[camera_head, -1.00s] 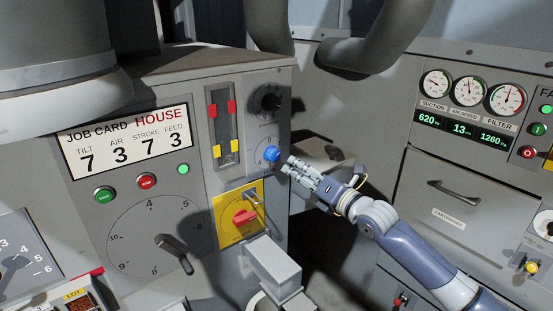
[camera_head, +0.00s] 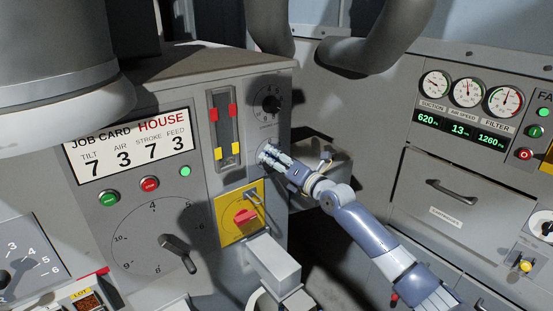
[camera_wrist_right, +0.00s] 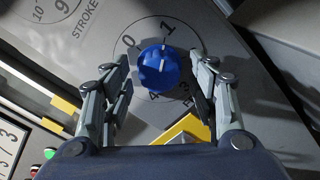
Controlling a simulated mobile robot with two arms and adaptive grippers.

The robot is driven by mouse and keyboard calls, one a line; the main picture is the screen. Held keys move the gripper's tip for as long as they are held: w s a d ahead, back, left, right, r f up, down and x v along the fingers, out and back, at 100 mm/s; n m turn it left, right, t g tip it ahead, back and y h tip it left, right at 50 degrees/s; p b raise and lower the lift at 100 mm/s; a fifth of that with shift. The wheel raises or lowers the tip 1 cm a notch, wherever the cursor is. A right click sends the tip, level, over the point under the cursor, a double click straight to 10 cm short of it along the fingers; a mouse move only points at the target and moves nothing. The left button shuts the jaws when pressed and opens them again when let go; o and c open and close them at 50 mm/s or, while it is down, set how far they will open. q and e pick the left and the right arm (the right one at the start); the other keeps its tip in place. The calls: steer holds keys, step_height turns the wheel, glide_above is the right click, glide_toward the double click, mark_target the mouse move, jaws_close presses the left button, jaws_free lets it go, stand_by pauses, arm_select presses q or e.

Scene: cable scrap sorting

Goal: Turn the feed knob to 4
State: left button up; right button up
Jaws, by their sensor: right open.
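The blue knob (camera_wrist_right: 158,68) sits on a grey panel with a numbered dial, between the open fingers of my right gripper (camera_wrist_right: 160,88) in the right wrist view. Its white line points roughly toward the 1; a 0, a 3 and a 4 also show around it. No label naming it is readable. In the head view my right gripper (camera_head: 266,154) is at this knob's place and hides it. I see no clear finger contact. The job card (camera_head: 133,144) reads feed 3. My left gripper is not in view.
A black knob (camera_head: 270,98) is just above my right gripper. The yellow plate with a red switch (camera_head: 244,216) and a metal lever are close below. A vertical slider panel (camera_head: 225,125) is to the left. A grey ledge (camera_head: 325,165) juts out on the right.

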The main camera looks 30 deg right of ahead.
steer(key=c, duration=1.1)
steer(key=shift+o, duration=0.2)
